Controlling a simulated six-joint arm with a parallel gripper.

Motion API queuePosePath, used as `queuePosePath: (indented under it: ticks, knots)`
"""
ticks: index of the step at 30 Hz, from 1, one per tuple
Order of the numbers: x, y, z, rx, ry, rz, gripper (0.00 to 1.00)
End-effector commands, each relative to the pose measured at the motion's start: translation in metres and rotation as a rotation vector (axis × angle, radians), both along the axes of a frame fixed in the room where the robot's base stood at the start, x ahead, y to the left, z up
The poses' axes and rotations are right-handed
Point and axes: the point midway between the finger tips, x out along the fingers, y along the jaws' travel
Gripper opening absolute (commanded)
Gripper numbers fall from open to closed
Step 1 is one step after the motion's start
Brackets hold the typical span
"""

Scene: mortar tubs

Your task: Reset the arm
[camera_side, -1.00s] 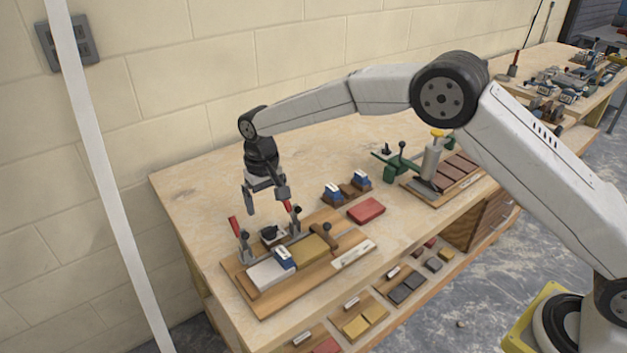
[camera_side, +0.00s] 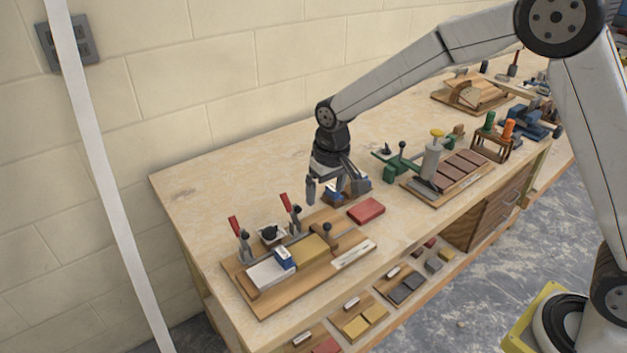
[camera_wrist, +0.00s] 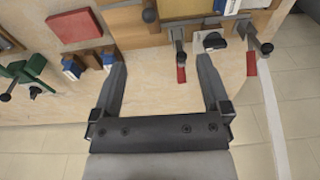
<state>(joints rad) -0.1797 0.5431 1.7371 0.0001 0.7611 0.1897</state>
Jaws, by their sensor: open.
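My gripper (camera_side: 330,192) is open and empty above the workbench (camera_side: 215,190) in the side view.
A wooden fixture board (camera_side: 285,290) with red-handled clamps (camera_side: 290,205), a white block and a yellow block stands at front left. A green lever press (camera_side: 397,165) and a board of brown blocks (camera_side: 460,170) stand to the right. The bench's back left is clear.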

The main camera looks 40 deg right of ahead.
Motion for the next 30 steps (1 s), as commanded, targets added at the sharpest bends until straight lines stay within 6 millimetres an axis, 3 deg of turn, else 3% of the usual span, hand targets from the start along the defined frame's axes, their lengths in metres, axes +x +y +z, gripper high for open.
queuePosePath:
  ticks: [9, 21, 25, 30]
  knots:
    - [-0.068, -0.042, 0.007, -0.002, -0.052, 0.001, 0.97]
    - [-0.163, -0.079, 0.001, -0.014, -0.113, 0.005, 0.97]
    - [-0.184, -0.084, -0.003, -0.017, -0.126, 0.006, 0.97]
    - [-0.195, -0.087, -0.005, -0.019, -0.133, 0.007, 0.97]
